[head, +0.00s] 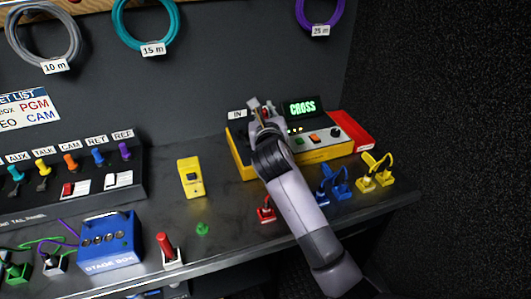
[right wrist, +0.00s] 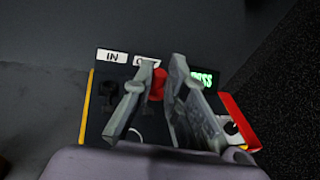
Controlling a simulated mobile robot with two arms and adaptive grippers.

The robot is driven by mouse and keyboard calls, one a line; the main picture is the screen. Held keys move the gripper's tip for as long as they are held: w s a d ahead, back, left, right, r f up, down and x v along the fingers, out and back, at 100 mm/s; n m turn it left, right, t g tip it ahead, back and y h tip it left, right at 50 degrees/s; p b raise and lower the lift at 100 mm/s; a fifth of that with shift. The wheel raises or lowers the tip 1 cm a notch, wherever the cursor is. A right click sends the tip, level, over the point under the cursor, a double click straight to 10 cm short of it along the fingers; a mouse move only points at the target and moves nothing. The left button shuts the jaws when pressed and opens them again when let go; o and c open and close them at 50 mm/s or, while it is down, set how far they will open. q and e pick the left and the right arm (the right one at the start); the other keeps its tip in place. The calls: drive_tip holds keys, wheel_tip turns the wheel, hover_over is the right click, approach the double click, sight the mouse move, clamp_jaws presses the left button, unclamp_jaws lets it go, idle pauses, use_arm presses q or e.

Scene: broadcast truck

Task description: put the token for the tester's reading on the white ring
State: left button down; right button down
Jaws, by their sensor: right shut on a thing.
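The yellow-sided tester (head: 308,157) stands at the back right of the bench, its display (head: 302,107) reading CROSS in green. It fills the middle of the right wrist view (right wrist: 88,110). My right gripper (head: 262,104) is over the tester's left part, shut on a red piece (right wrist: 158,84) by the label beside IN; the arm hides much of it. Small red (head: 266,211), blue (head: 338,187) and yellow (head: 375,170) pieces stand along the bench front; which are tokens I cannot tell. A thin white arc (right wrist: 137,133) on the tester may be the white ring. My left gripper is out of view.
A yellow handheld box (head: 191,178), a small green piece (head: 202,229) and a red-handled piece (head: 168,248) are left of the arm. A blue stage box (head: 110,238) and a switch panel (head: 70,168) are farther left. Coiled cables hang on the back wall.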

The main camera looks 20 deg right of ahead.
wheel_tip(320, 180, down, 8)
drive_tip(key=shift+d+f+b, duration=0.1)
drive_tip(key=shift+b, duration=0.3)
drive_tip(key=shift+f, duration=0.6)
wheel_tip(320, 180, down, 4)
drive_tip(key=shift+r+b, duration=0.1)
drive_tip(key=shift+b, duration=0.35)
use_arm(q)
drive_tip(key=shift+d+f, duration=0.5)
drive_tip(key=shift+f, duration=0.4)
use_arm(e)
drive_tip(key=c, duration=1.6)
unclamp_jaws()
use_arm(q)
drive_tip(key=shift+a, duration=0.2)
